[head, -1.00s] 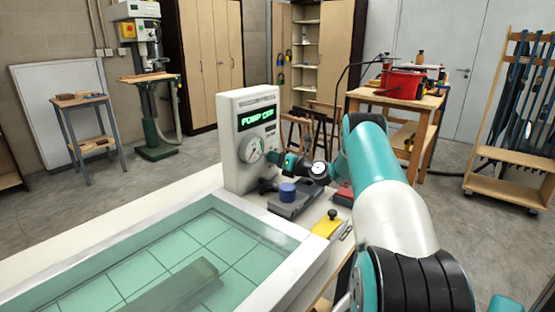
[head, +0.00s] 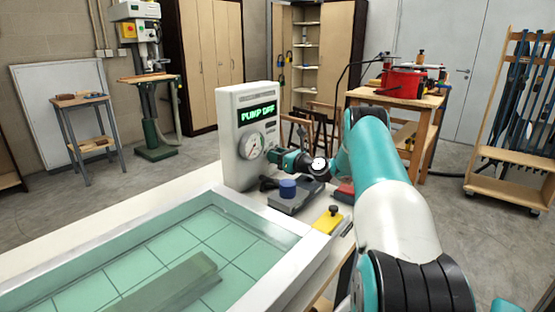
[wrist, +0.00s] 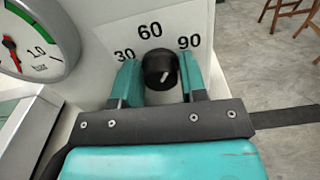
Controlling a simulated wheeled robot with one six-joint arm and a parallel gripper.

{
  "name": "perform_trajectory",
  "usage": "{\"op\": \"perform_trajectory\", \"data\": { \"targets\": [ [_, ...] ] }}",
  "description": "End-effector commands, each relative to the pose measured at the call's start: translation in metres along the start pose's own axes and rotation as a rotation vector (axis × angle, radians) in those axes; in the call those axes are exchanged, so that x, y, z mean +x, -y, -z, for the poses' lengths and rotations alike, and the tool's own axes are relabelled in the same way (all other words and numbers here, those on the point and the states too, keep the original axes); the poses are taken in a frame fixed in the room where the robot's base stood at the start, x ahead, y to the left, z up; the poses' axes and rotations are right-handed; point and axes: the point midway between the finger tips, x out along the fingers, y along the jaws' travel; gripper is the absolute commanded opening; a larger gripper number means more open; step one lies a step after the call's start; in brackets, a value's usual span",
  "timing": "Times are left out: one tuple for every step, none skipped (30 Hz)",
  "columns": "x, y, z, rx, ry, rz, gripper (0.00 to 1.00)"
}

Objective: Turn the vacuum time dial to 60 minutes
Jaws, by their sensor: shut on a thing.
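The vacuum time dial (wrist: 160,66) is a black knob with a short white mark, below the printed 60 (wrist: 150,31), with 30 to the left and 90 to the right. The mark leans up and right, seemingly between 60 and 90. My gripper (wrist: 161,82) has its teal fingers on both sides of the knob, shut on it. In the head view my gripper (head: 276,156) is at the front of the white pump box (head: 233,168), and the knob is hidden. The green display (head: 258,115) seems to read PUMP OFF.
A round gauge (wrist: 35,40) with a red needle is left of the dial; it shows in the head view (head: 251,147). A glass-topped frame (head: 262,285) fills the front left.

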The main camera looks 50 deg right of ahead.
Motion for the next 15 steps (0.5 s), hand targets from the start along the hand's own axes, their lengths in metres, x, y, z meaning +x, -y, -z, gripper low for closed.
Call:
{"op": "perform_trajectory", "data": {
  "targets": [
    [-0.0006, 0.0010, 0.0023, -0.043, 0.000, 0.002, 0.15],
    [-0.0006, 0.0008, 0.0025, -0.071, 0.000, 0.002, 0.15],
    [-0.0007, 0.0007, 0.0026, -0.109, 0.000, 0.002, 0.15],
    [-0.0007, 0.0005, 0.0027, -0.136, 0.000, 0.002, 0.15],
    [-0.0007, 0.0004, 0.0026, -0.164, 0.000, 0.002, 0.15],
    [-0.0007, 0.0003, 0.0025, -0.200, 0.000, 0.002, 0.15],
    [-0.0007, 0.0002, 0.0025, -0.226, 0.000, 0.002, 0.15],
    [-0.0007, 0.0001, 0.0025, -0.252, 0.000, 0.002, 0.15],
    [-0.0007, 0.0000, 0.0026, -0.285, -0.001, 0.002, 0.15],
    [-0.0007, -0.0001, 0.0027, -0.309, -0.001, 0.002, 0.15],
    [-0.0007, -0.0002, 0.0027, -0.331, -0.001, 0.002, 0.15],
    [-0.0006, -0.0003, 0.0026, -0.361, -0.001, 0.002, 0.15],
    [-0.0006, -0.0004, 0.0025, -0.383, -0.001, 0.002, 0.15],
    [-0.0006, -0.0004, 0.0024, -0.402, -0.001, 0.002, 0.15],
    [-0.0006, -0.0005, 0.0022, -0.427, -0.001, 0.002, 0.15]
  ]
}}
